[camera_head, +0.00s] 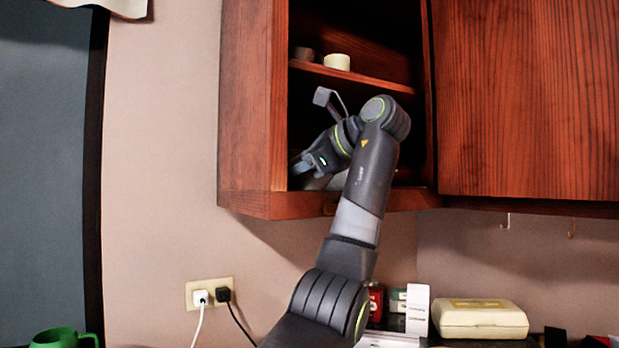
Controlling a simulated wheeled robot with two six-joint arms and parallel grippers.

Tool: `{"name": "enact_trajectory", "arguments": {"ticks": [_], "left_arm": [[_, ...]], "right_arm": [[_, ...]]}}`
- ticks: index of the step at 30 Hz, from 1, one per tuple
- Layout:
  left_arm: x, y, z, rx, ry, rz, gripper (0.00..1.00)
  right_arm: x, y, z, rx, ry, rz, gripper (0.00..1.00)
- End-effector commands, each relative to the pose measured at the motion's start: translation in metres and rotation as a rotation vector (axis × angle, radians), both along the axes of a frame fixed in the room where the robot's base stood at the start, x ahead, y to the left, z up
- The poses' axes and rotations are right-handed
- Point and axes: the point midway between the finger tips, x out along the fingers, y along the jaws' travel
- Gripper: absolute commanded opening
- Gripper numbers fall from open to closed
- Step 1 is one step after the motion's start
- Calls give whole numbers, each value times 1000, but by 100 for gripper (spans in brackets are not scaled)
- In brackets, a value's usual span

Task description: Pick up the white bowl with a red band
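My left gripper (301,166) reaches into the lower compartment of the open wall cabinet. Its fingers point left and down, close to the cabinet's left side wall, and I cannot tell whether they are open or shut. A pale whitish shape (318,183) shows just below the gripper on the cabinet floor, mostly hidden by my gripper and arm. It may be the bowl, but no red band can be seen. I cannot tell whether the fingers touch it. My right gripper is out of view.
The cabinet's side wall (247,110) is close to my gripper. A beige case (479,318) and a green mug (62,338) stand below.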

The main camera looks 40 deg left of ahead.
Motion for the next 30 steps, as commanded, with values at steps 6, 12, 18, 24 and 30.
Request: {"name": "enact_trajectory", "arguments": {"ticks": [6,12,18,24,30], "left_arm": [[0,0,0,0,0,0,3],[0,0,0,1,-1,1,0],[0,0,0,0,0,1,0],[1,-2,2,-1,1,0,0],[2,-4,17,0,-2,1,0]], "right_arm": [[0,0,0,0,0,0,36],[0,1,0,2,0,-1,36],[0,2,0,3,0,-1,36],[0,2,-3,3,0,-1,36],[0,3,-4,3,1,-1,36]]}}
